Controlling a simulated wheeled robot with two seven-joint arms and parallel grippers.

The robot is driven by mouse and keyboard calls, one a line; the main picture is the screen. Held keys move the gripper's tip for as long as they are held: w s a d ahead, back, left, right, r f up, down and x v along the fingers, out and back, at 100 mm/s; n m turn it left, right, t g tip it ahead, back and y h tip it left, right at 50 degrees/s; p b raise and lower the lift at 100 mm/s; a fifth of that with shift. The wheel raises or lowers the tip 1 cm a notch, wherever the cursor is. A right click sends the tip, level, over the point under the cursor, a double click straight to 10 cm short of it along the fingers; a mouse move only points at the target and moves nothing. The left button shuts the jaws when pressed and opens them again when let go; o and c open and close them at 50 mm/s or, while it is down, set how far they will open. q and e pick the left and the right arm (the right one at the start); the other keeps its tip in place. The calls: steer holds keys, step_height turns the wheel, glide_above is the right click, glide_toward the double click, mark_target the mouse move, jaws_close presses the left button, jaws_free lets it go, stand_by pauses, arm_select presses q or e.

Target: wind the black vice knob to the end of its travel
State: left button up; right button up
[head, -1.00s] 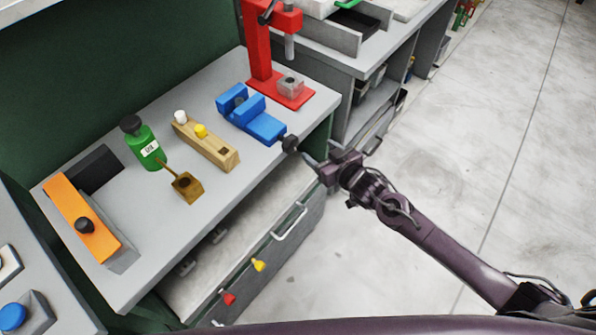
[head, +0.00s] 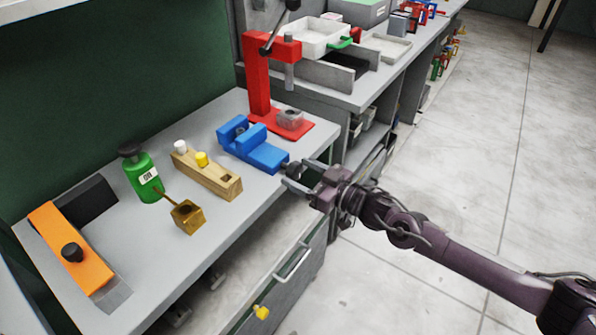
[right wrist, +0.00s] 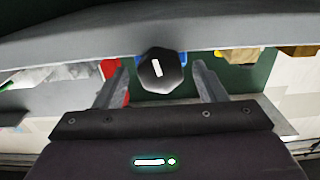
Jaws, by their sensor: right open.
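The blue vice (head: 252,148) sits on the grey workbench near its front right edge. Its black knob (head: 293,170) sticks out past the bench edge toward my right arm. In the right wrist view the knob (right wrist: 161,71) is a dark faceted disc with a white mark that stands nearly upright. My right gripper (head: 298,173) is open at the knob, with one finger on each side. The right wrist view shows the two fingers (right wrist: 161,82) apart, with a gap between each finger and the knob. My left gripper is not in view.
A red press (head: 262,85) stands behind the vice. A wooden block (head: 208,172) with white and yellow knobs, a green bottle (head: 142,178), a brass box (head: 188,216) and an orange-topped fixture (head: 65,250) stand to the left. A drawer (head: 270,275) below the bench is open.

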steer(key=shift+w+a, duration=0.4)
steer(key=shift+a, duration=0.15)
steer(key=c, duration=1)
steer(key=shift+n, duration=0.7)
steer(key=o, duration=1)
steer(key=b+v, duration=0.1)
steer(key=v, duration=0.7)
